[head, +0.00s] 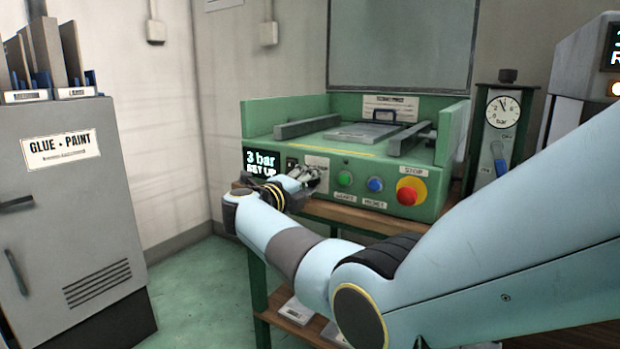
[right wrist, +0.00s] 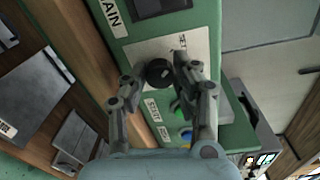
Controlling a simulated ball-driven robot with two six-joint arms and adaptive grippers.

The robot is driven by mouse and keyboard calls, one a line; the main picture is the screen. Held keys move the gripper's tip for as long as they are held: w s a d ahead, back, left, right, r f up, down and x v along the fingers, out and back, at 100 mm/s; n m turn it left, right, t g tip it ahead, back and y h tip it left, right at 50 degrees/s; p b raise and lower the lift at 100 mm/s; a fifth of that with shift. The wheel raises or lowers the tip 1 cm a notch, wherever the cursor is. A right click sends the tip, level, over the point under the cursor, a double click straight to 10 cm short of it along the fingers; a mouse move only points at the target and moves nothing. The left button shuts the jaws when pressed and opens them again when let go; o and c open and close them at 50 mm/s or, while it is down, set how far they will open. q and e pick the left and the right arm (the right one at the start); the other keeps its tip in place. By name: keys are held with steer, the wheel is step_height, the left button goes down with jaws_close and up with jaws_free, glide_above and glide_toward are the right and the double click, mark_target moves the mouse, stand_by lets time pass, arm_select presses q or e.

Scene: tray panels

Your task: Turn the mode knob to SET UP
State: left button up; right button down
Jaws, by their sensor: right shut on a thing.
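The mode knob (right wrist: 158,72) is a dark round knob on a pale plate (right wrist: 140,50) on the green machine's front. My right gripper (right wrist: 160,78) is shut on it, with one finger on each side, in the right wrist view. In the head view my right gripper (head: 310,177) is at the panel and hides the knob. Lettering beginning with SET shows on the plate, partly covered by a finger. The knob's pointing direction cannot be made out. My left gripper is not in view.
Right of the knob are a green button (head: 344,178), a blue button (head: 376,184) and a red stop button (head: 411,191) on yellow. A grey cabinet (head: 70,200) stands at the left, with open floor between.

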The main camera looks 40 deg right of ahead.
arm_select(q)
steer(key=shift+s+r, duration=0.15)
arm_select(e)
steer(key=shift+n, duration=0.4)
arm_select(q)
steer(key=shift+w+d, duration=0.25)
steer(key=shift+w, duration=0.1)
arm_select(e)
steer(key=c, duration=1)
jaws_free()
steer(key=shift+a, duration=0.1)
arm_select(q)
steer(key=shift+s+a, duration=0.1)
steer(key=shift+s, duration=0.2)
arm_select(e)
steer(key=v, duration=0.7)
steer(key=shift+a, duration=0.25)
steer(key=shift+s+f, duration=0.1)
